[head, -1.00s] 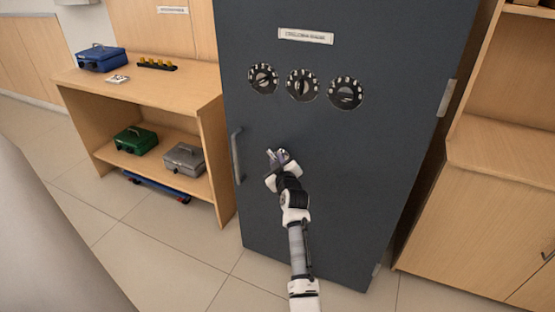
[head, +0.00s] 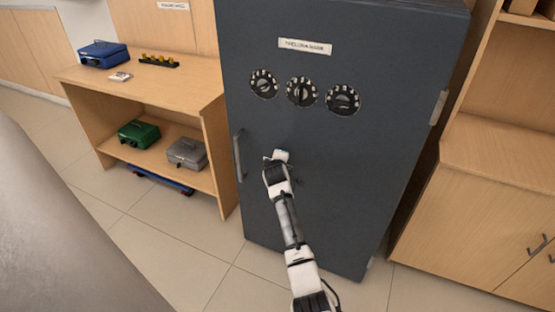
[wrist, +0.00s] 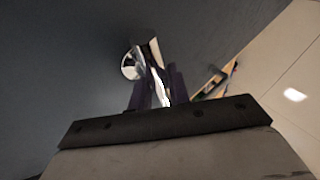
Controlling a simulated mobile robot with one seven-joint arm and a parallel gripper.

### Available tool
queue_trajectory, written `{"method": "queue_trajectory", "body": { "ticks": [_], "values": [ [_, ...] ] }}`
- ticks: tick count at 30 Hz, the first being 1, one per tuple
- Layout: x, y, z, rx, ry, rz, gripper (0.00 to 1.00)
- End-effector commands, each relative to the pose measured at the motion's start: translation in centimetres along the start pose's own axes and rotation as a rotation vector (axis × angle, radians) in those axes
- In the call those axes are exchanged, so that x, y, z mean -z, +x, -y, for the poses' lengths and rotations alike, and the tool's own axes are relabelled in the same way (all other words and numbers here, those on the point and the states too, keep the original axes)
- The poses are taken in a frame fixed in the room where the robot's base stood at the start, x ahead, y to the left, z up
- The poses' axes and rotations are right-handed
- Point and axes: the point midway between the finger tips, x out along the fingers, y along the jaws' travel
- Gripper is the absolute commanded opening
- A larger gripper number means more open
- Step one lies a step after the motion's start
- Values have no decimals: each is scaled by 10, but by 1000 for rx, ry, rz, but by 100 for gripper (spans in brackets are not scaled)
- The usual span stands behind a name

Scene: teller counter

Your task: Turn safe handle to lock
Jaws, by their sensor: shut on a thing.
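The dark grey safe (head: 330,190) stands upright in the head view, with its door shut. My gripper (wrist: 158,90) is at the lower left-middle of the door. In the wrist view its two purple fingers are shut on the shiny silver safe handle (wrist: 159,78), whose lever lies between them. The handle's round hub (wrist: 130,64) shows just beyond the fingers, against the door. Three black dials (head: 301,91) sit in a row higher on the door, clear of the arm.
A vertical pull bar (head: 239,156) sticks out on the door's left edge, close to my gripper. A wooden shelf unit (head: 213,130) with cash boxes stands left, and a wooden cabinet (head: 470,220) stands right. The tiled floor in front is open.

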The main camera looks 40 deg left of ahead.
Motion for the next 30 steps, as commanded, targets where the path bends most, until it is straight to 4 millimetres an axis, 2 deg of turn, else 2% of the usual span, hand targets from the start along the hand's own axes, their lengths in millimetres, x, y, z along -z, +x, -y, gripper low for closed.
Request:
{"method": "queue_trajectory", "body": {
  "ticks": [22,23,24,27,30],
  "values": [
    [0,0,1,22,-69,48,0],
    [0,0,0,22,-69,48,22],
    [0,0,0,22,-69,47,27],
    [0,0,0,22,-68,47,39],
    [0,0,0,22,-67,47,39]
  ]
}}
